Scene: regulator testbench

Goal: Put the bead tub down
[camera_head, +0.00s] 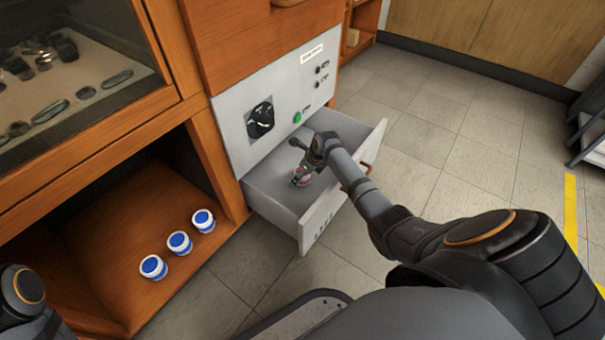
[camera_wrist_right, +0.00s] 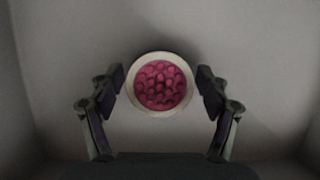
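The bead tub (camera_wrist_right: 160,85) is a small pale round tub with pink-red beads in its open top. In the head view the bead tub (camera_head: 302,177) is upright inside the open grey drawer and appears to rest on its floor. My right gripper (camera_head: 307,165) reaches down into the drawer over it. In the right wrist view my right gripper (camera_wrist_right: 161,80) has its fingers spread on both sides of the tub, with a narrow gap on each side. Of my left arm only a part shows at the lower left; its gripper is out of view.
The drawer (camera_head: 322,218) is pulled out below a grey panel with a black dial (camera_head: 261,120) and a green button (camera_head: 297,117). Several blue-and-white tubs (camera_head: 179,243) stand in a row in the open wooden compartment (camera_head: 125,225) at left. The drawer floor around the tub looks bare.

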